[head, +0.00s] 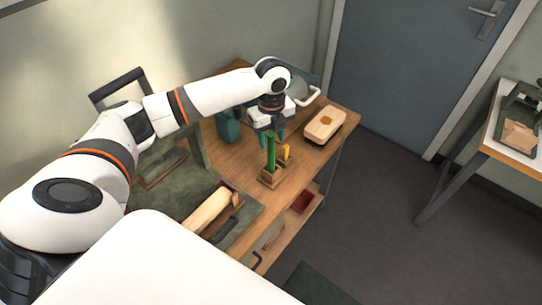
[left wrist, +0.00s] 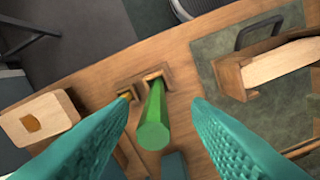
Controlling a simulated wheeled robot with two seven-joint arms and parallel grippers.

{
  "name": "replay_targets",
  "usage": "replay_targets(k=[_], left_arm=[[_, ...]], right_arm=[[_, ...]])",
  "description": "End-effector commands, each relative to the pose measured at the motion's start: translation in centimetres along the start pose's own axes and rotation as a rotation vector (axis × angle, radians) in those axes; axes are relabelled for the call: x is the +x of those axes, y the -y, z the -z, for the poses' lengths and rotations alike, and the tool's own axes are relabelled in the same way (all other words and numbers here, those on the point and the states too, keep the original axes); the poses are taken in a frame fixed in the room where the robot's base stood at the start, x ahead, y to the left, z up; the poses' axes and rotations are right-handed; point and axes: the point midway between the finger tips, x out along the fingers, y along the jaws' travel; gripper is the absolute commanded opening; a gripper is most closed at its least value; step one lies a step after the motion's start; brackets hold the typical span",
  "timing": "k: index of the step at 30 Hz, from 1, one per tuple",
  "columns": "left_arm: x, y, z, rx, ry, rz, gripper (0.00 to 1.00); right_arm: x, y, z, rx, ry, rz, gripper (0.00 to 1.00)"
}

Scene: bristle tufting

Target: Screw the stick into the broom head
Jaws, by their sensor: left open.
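A green stick (head: 271,152) stands upright in a small wooden holder (head: 266,182) on the bench. In the left wrist view the stick (left wrist: 154,122) shows end-on between my two teal fingers, with a gap on both sides. My left gripper (head: 267,133) is open, pointing down above the holder at the stick's upper part. A pale wooden block with rounded corners and a brown patch on top (head: 325,123), seemingly the broom head, lies on the bench right of the stick. It also shows in the left wrist view (left wrist: 38,112). My right gripper is out of view.
A short yellow stick (head: 286,152) stands beside the green one. A wooden tray (head: 238,204) with a long pale wooden piece sits on a green mat (head: 178,202). A teal container (head: 228,128) stands behind. Bare bench lies around the holder.

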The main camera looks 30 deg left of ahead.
Motion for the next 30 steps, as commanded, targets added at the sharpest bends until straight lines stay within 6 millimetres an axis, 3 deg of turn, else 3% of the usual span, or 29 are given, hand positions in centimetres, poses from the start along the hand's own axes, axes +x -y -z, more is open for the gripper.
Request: replay_targets(k=[7,12,23,30], left_arm=[[2.9,-0.4,0.7,-0.002,0.002,0.005,0.45],[4.9,-0.4,0.6,0.0,0.001,0.002,0.45],[5.1,-0.4,0.7,0.001,-0.001,0.001,0.45],[5.1,-0.4,0.7,0.0,-0.001,0.001,0.07]], right_arm=[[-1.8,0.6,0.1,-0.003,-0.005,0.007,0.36],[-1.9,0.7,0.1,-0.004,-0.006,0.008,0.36],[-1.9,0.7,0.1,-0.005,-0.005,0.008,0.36],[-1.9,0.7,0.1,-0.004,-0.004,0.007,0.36]])
